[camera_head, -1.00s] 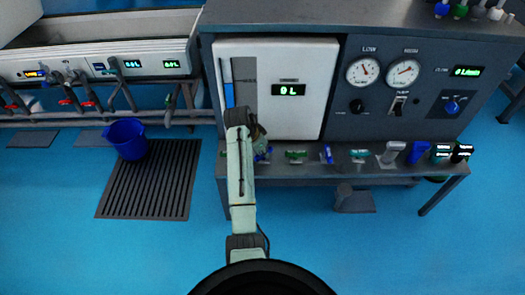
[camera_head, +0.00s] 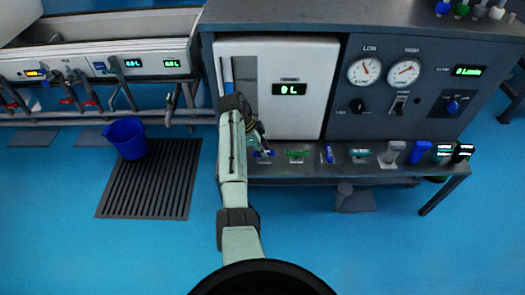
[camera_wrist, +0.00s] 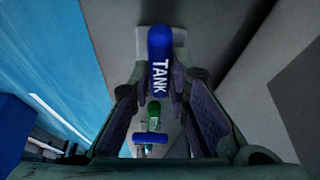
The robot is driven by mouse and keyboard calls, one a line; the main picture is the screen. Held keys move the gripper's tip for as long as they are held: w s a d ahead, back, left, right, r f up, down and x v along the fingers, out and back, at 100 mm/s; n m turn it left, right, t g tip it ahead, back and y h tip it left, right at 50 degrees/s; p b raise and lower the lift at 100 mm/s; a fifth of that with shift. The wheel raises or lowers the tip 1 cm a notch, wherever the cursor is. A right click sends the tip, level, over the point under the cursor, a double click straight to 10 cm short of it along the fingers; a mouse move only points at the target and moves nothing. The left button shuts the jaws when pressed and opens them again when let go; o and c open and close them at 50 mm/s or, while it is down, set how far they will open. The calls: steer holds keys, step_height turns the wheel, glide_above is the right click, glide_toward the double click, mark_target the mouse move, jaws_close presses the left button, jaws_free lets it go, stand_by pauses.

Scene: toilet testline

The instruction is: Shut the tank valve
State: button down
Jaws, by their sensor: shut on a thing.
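The tank valve handle (camera_wrist: 160,55) is a blue lever marked TANK in white, at the upper middle of the wrist view. It lies between the two fingers of my gripper (camera_wrist: 158,82), which are shut on it. In the head view my gripper (camera_head: 259,136) is at the lower left of the white tank panel (camera_head: 305,75), just above the ledge. The arm and gripper hide the held handle there. A small display (camera_head: 293,89) on the panel appears to read 0 L.
Gauges (camera_head: 404,73) and a switch sit on the grey cabinet. A blue bucket (camera_head: 127,138) stands on a floor grate (camera_head: 150,185) at left. The front floor is clear.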

steer(key=shift+m, duration=0.6)
steer(key=c, duration=1.5)
jaws_free()
steer(key=v, duration=1.2)
steer(key=shift+w, duration=0.25)
